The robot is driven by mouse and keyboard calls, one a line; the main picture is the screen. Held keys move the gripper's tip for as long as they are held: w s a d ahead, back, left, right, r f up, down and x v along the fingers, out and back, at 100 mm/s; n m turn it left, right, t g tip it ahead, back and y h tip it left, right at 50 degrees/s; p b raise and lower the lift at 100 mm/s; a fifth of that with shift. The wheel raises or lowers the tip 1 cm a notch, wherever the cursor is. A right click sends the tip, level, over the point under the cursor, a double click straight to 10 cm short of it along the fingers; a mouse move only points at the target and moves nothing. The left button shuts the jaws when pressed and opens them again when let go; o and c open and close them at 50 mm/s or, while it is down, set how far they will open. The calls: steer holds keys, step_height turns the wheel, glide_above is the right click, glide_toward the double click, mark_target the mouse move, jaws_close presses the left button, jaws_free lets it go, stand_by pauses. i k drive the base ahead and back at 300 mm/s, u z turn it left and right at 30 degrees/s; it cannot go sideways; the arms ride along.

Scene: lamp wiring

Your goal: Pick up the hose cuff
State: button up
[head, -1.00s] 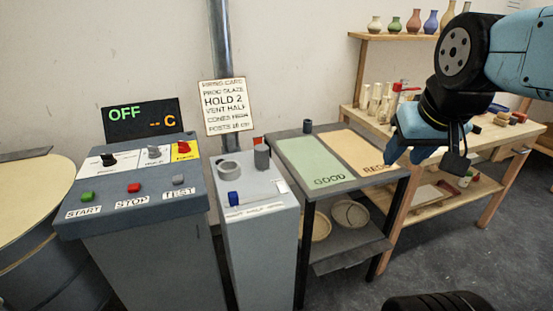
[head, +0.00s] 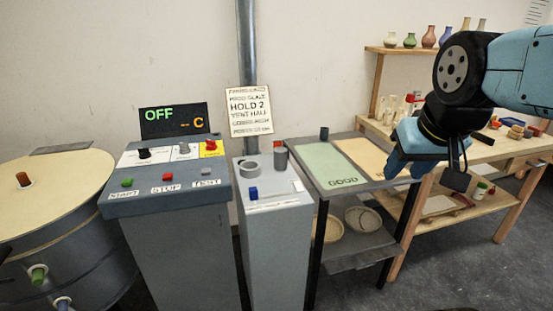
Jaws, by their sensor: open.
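On the narrow grey pedestal (head: 277,222) stand a grey ring (head: 249,170) with an open top and, behind it to the right, a taller grey cylinder (head: 281,158). Either could be the hose cuff; I cannot tell which. A small dark cylinder (head: 324,133) stands at the back left corner of the sorting table. My gripper (head: 405,168) has blue fingers and hangs in the right half of the view, in front of the sorting table's right side. It is open and apart from these pieces. Nothing shows between its fingers.
A blue block (head: 253,193) sits at the pedestal's front. A control console (head: 165,200) stands left of it, and a round kiln (head: 60,215) further left. The sorting table has green (head: 327,164) and tan (head: 362,152) pads. A wooden workbench (head: 480,150) stands at the right.

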mark_target(280, 153)
steer(key=u, duration=0.05)
steer(key=i, duration=0.9)
steer(key=z, duration=0.1)
